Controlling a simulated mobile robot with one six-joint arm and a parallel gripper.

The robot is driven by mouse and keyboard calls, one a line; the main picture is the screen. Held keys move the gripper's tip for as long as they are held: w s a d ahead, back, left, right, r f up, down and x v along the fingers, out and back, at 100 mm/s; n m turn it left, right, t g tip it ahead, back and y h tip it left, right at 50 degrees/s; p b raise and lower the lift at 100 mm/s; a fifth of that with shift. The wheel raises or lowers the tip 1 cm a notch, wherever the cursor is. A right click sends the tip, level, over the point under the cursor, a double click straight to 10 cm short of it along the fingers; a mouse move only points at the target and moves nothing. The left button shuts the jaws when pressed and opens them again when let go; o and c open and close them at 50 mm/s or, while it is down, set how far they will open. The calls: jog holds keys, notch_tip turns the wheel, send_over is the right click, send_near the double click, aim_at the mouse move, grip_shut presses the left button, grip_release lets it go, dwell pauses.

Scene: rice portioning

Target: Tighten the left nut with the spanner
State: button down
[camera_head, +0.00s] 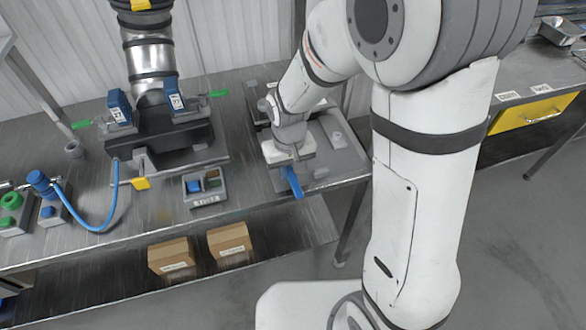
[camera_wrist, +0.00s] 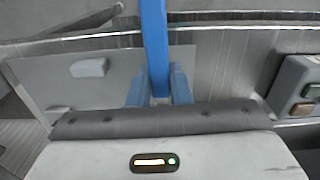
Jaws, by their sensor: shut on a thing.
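The blue spanner (camera_head: 292,183) hangs out from my gripper (camera_head: 287,166) over the front edge of the bench. In the wrist view the spanner (camera_wrist: 154,42) is a long blue bar held between the two blue fingers of my gripper (camera_wrist: 158,88), which is shut on it. The black fixture (camera_head: 160,137) under the ribbed metal pipe stands well to the left of my gripper. It carries a blue block on its left (camera_head: 120,106) and another on its right (camera_head: 174,96), each near a green handle. I cannot make out the nuts themselves.
A grey plate (camera_head: 346,160) with a small pale block (camera_head: 337,138) lies beside my gripper. A blue hose (camera_head: 88,226) loops at left. Cardboard boxes (camera_head: 229,245) sit on the lower shelf.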

jog(key=shift+a, duration=0.2)
jog(key=shift+s+a+m, duration=0.15)
jog(key=shift+a+m, duration=0.6)
jog(key=shift+m, duration=0.35)
jog(key=shift+a+m, duration=0.25)
jog(key=shift+m, duration=0.05)
jog(key=shift+a+m, duration=0.5)
jog(key=shift+m, duration=0.1)
jog(key=shift+a, duration=0.1)
jog(key=shift+a+m, duration=0.4)
jog(key=shift+m, duration=0.2)
jog(key=shift+a+m, duration=0.2)
jog(key=shift+m, duration=0.1)
